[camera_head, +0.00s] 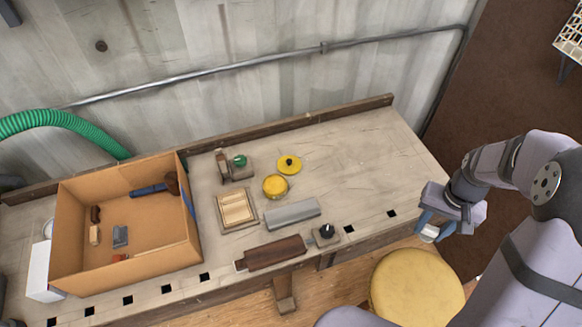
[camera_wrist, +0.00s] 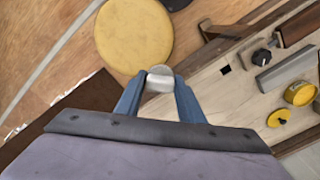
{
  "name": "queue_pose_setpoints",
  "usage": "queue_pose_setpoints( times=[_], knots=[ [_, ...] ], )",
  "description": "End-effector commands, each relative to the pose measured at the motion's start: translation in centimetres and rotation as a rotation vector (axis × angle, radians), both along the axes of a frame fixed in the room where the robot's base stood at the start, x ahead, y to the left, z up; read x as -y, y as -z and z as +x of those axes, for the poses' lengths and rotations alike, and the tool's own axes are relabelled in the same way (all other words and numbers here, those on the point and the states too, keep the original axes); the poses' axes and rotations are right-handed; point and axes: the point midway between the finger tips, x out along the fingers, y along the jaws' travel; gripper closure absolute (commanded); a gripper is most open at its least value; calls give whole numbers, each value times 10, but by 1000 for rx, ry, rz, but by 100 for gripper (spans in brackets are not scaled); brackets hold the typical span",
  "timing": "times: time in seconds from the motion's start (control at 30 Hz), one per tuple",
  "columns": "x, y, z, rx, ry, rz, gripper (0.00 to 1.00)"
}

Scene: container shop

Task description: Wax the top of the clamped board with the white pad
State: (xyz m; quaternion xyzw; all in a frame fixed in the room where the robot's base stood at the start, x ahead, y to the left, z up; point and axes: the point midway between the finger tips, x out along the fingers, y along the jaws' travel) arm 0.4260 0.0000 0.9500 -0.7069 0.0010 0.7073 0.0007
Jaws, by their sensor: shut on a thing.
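My gripper (camera_head: 434,226) is shut on the white pad (camera_head: 430,232) and holds it off the right part of the bench's front edge, above the yellow stool. In the wrist view the pad (camera_wrist: 160,76) sits between the two blue fingers (camera_wrist: 158,88). The dark brown clamped board (camera_head: 272,253) lies along the bench's front edge, well left of my gripper; part of it shows at the upper right of the wrist view (camera_wrist: 298,26). An open yellow tin (camera_head: 275,187) stands on the bench, its yellow lid (camera_head: 289,165) lying behind it.
A grey bar (camera_head: 291,213) lies behind the board, and a black knob (camera_head: 327,231) stands at its right end. A wooden tray (camera_head: 237,209) and a cardboard box (camera_head: 80,243) with tools stand left. The round yellow stool (camera_head: 416,288) is below. The bench's right part is clear.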

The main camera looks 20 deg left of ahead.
Motion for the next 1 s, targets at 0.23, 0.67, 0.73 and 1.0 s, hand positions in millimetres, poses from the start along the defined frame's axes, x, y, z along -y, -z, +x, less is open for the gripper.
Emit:
queue_pose_setpoints(
  times=[0.23, 0.67, 0.73, 1.0],
  knots=[
    [0, 0, 0, 0, -2, 0, 83],
    [-2, 0, 3, 0, -7, 0, 83],
    [-6, 0, 7, 2, -16, 0, 83],
    [-48, 0, 47, 2, -109, 0, 83]
  ],
)
